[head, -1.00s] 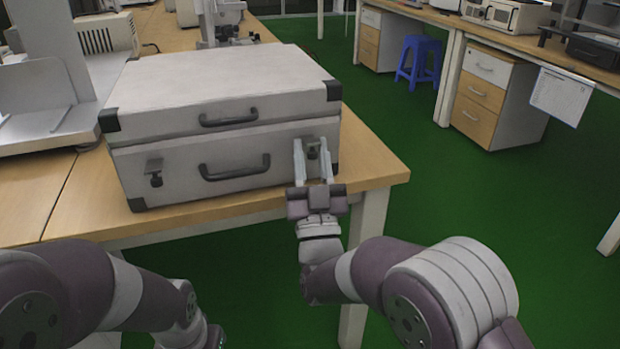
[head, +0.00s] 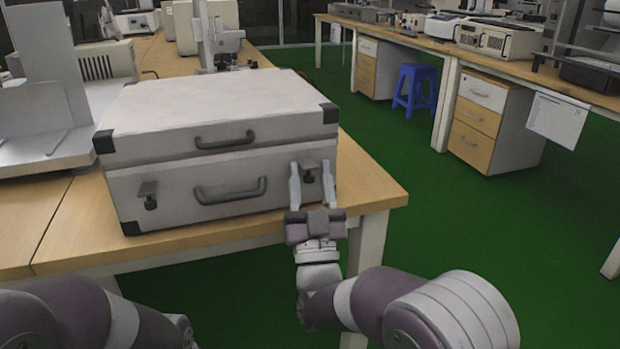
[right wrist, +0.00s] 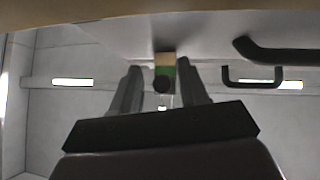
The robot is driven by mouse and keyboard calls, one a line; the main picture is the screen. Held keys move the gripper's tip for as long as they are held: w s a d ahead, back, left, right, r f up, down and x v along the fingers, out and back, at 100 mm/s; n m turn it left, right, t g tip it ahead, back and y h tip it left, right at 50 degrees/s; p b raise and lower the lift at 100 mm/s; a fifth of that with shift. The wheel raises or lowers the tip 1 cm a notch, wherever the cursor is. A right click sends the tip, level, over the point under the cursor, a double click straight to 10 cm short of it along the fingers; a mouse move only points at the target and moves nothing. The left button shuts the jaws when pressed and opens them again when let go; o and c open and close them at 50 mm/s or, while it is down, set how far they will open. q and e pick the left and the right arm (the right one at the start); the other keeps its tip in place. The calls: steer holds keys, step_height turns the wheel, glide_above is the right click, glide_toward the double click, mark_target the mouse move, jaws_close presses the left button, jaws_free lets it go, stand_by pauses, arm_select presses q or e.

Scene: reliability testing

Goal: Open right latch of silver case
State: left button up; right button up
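The silver case (head: 215,115) with black corners stands closed on the wooden table. Its right latch (head: 309,171) is on the front face, right of the main handle (head: 230,192); the left latch (head: 148,194) is at the left. My right gripper (head: 311,182) is open, its fingers on either side of the right latch. In the right wrist view, the latch (right wrist: 163,76) shows between the two fingers (right wrist: 161,88), with visible gaps to both. Whether a finger touches the case I cannot tell. My left arm shows at the lower left, its gripper out of frame.
The table's (head: 375,185) right edge lies just beyond the case. A white device (head: 45,125) stands left of the case. Green floor is free to the right, with a blue stool (head: 415,88) and a drawer cabinet (head: 490,120) farther off.

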steer(key=v, duration=1.2)
steer(key=shift+s+f, duration=0.25)
